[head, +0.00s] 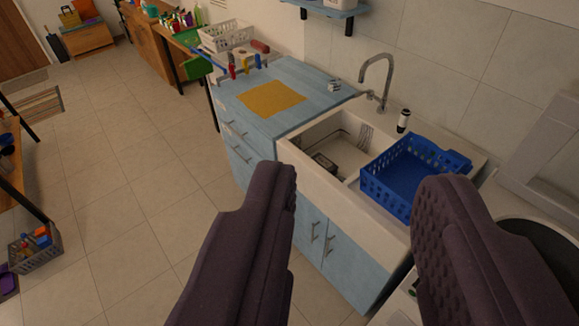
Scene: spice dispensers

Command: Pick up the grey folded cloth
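I cannot make out a grey folded cloth for certain. A small grey-white item (334,86) lies at the back right of the blue counter top, left of the tap; it is too small to identify. An orange-yellow flat cloth or mat (271,98) lies in the middle of that counter. My gripper (360,178) shows as two dark purple padded fingers, wide apart with nothing between them. It is open, in the foreground before the sink, and its fingers hide parts of the cabinet front and floor.
A white sink (322,143) holds a dark item in its basin. A blue plastic crate (412,175) stands over its right side. A tap (377,78) rises behind. A round dark-topped thing (540,255) is at right. The tiled floor (130,180) at left is largely clear.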

